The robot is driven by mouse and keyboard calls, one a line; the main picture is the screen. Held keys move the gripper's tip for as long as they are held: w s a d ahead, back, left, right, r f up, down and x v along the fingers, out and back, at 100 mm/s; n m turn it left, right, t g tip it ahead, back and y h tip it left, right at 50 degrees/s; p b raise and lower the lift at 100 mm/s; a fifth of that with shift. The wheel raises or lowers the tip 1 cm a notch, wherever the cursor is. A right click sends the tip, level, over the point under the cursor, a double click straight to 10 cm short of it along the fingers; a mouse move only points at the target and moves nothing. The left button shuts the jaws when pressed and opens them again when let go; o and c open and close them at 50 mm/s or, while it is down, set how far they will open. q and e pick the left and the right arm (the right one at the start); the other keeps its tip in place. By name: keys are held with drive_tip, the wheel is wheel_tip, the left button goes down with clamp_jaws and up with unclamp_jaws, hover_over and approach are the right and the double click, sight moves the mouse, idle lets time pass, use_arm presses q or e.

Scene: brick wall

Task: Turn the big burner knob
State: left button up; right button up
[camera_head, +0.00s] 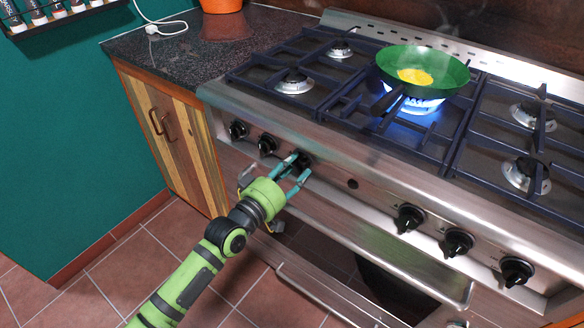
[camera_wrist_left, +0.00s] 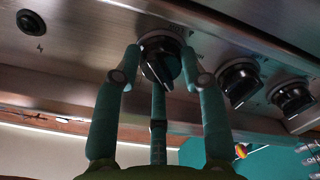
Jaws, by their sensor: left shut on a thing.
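The big burner knob (camera_head: 305,159) is black and sits on the steel front panel of the stove. It also shows in the left wrist view (camera_wrist_left: 165,66), with its pointer tilted down. My left gripper (camera_head: 298,168) is at this knob, with teal fingers closed around its sides. The fingers hide part of the knob in the head view. A green pan (camera_head: 455,78) with a yellow egg (camera_head: 415,76) stands over a lit burner with a blue flame (camera_head: 418,104). My right gripper is not in view.
Two other black knobs (camera_head: 267,144) (camera_head: 238,129) are left of the gripper, and three more (camera_head: 457,242) are to the right. A round button (camera_head: 352,184) is just right of the held knob. A horizontal oven handle (camera_head: 350,240) runs below the panel.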

use_arm(q)
drive_tip(key=m, duration=0.2)
drive_tip(key=m+p, duration=0.1)
drive_tip(key=m, duration=0.1)
drive_tip(key=shift+s+d+f+m, duration=0.1)
drive_tip(key=shift+f+m, duration=0.05)
drive_tip(key=shift+m, duration=1.35)
drive_tip(key=shift+f+m+p, duration=0.15)
drive_tip(key=shift+m+p, duration=0.3)
drive_tip(key=shift+m, duration=0.55)
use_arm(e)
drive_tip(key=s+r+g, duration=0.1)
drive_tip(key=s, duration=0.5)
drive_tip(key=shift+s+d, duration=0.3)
use_arm(q)
drive_tip(key=shift+f, duration=0.1)
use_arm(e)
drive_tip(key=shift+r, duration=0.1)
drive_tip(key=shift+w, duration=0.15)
use_arm(q)
drive_tip(key=o, duration=1.1)
drive_tip(key=shift+o, duration=0.2)
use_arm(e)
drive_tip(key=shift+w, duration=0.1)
